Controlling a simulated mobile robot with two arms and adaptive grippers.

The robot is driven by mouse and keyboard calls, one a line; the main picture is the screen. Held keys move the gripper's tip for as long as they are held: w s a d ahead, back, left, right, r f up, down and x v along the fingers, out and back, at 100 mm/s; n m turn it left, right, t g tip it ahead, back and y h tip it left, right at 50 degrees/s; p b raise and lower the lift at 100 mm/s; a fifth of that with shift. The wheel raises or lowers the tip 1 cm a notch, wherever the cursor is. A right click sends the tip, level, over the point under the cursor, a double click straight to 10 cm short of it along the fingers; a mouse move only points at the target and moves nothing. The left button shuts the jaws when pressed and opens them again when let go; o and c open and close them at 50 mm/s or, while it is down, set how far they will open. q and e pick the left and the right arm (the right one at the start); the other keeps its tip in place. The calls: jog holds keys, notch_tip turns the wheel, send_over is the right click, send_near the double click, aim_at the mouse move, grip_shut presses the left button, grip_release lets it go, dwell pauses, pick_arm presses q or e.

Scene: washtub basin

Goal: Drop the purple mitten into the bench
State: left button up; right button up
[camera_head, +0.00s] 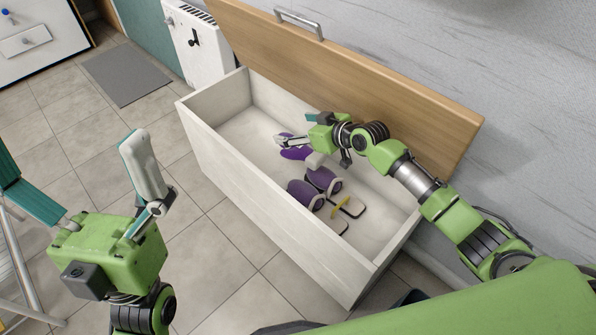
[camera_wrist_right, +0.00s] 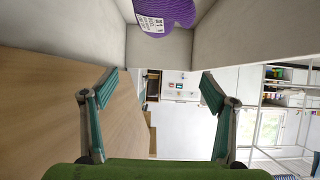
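The purple mitten (camera_head: 296,154) is inside the white bench (camera_head: 216,168), towards its left part, just below my right gripper's fingers. In the right wrist view the mitten (camera_wrist_right: 165,12) shows at the top edge with a white label, outside the space between the fingers, and is partly cut off. My right gripper (camera_head: 280,140) reaches into the bench; its two fingers (camera_wrist_right: 158,88) stand wide apart with nothing between them. My left gripper (camera_head: 66,146) is outside, left of the bench, with its fingers spread and empty.
The bench's wooden lid (camera_head: 400,85) is open against the wall. Tiled floor (camera_head: 205,250) is free in front.

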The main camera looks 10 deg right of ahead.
jog(key=shift+d, duration=0.1)
jog(key=v, duration=1.2)
jog(key=shift+f, duration=0.1)
dwell(0.3)
